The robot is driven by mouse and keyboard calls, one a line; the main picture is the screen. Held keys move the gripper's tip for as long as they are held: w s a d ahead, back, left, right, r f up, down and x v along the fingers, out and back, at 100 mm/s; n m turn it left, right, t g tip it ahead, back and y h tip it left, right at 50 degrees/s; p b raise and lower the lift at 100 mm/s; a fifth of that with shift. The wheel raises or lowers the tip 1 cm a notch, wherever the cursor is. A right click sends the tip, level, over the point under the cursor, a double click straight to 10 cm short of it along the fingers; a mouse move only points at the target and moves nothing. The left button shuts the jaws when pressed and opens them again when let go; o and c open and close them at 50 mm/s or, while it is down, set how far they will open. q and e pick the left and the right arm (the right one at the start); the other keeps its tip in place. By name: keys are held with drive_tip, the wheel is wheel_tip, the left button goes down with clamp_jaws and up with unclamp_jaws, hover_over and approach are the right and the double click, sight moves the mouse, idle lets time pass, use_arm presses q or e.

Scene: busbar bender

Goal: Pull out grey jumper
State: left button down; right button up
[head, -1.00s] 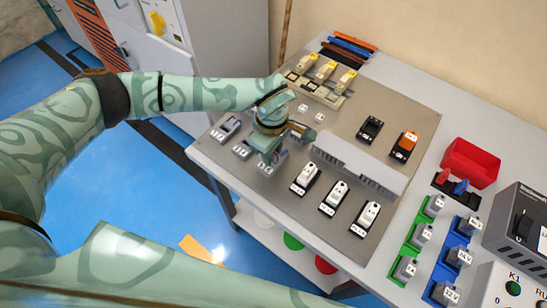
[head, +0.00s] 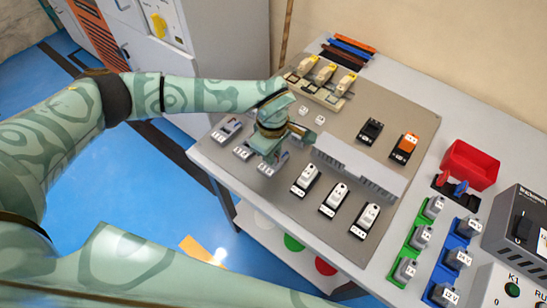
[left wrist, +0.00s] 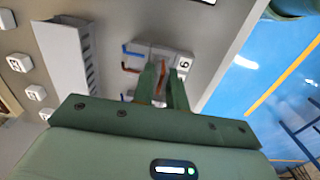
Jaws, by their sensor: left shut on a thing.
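My right gripper is not in view.
A slotted light grey duct (head: 355,165) stands right of the gripper. White sockets (head: 335,197) line the front, and beige devices (head: 325,72) stand behind. A red bin (head: 470,163) and green and blue racks of plugs (head: 460,257) are at the right.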

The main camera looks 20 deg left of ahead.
use_arm(q)
drive_tip(key=shift+r, duration=0.2)
drive_tip(key=shift+r+p, duration=0.95)
drive_tip(key=shift+r, duration=0.1)
wheel_tip(320, 180, up, 5)
drive_tip(key=p, duration=0.4)
drive_tip(key=shift+r, duration=0.1)
